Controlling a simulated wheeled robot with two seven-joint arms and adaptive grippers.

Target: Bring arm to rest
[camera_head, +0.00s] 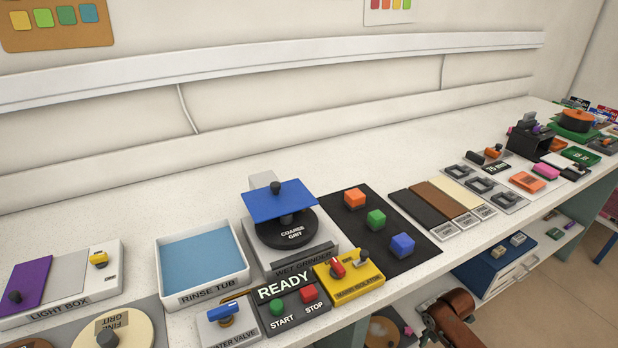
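No gripper fingers show clearly in the head view. A brown and black jointed part shows low at the right of centre, below the bench's front edge. It looks like a piece of my own arm, but I cannot tell which part. It is apart from the things on the bench top. My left arm and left gripper do not show.
The wet grinder (300,258) carries a coarse grit disc and a blue plate (280,203). Left stand the rinse tub (161,290) and light box (112,271).

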